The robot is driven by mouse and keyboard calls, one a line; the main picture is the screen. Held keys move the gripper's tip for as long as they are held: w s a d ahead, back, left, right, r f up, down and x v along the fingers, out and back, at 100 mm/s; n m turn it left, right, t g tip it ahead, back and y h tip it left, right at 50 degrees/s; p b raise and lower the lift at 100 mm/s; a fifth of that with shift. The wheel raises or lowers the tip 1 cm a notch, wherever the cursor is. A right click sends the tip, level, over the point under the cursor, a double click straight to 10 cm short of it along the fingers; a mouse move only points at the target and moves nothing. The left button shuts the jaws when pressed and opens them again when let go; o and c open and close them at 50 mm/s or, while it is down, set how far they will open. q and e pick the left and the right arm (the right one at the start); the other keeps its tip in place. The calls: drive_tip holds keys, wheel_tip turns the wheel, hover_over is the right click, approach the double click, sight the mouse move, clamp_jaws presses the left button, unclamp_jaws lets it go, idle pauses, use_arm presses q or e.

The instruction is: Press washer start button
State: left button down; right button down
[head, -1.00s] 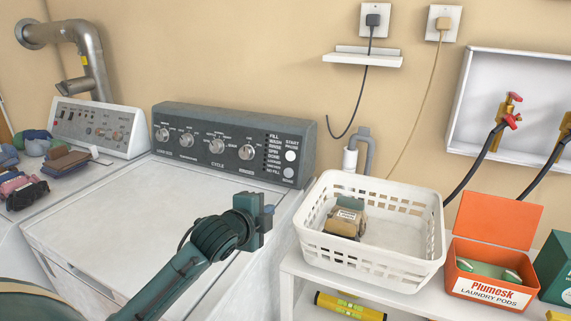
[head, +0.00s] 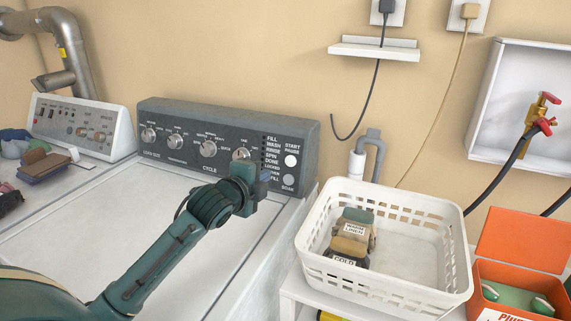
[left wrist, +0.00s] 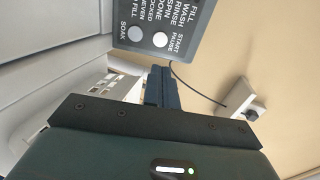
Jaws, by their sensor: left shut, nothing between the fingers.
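The washer's dark grey control panel (head: 225,135) has dials, a column of labels and two round buttons at its right end. The white START/PAUSE button (head: 290,160) is above the grey SOAK button (head: 288,180). In the left wrist view, the START/PAUSE button (left wrist: 160,39) is beyond the fingertips and the SOAK button (left wrist: 134,33) is to its left. My left gripper (head: 265,176) is shut and empty, in front of the panel just left of the buttons in the head view. It appears apart from the buttons. My right gripper is not in view.
A white basket (head: 447,275) with small packs stands right of the washer. A wall shelf (head: 375,50), cords and a recessed valve box (head: 505,105) are on the wall. The washer lid (head: 100,235) is clear.

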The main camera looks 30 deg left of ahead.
use_arm(q)
drive_tip(key=p, duration=0.1)
approach(290, 162)
drive_tip(key=x, duration=0.5)
drive_tip(key=shift+w+r, duration=0.1)
drive_tip(key=shift+x, duration=0.8)
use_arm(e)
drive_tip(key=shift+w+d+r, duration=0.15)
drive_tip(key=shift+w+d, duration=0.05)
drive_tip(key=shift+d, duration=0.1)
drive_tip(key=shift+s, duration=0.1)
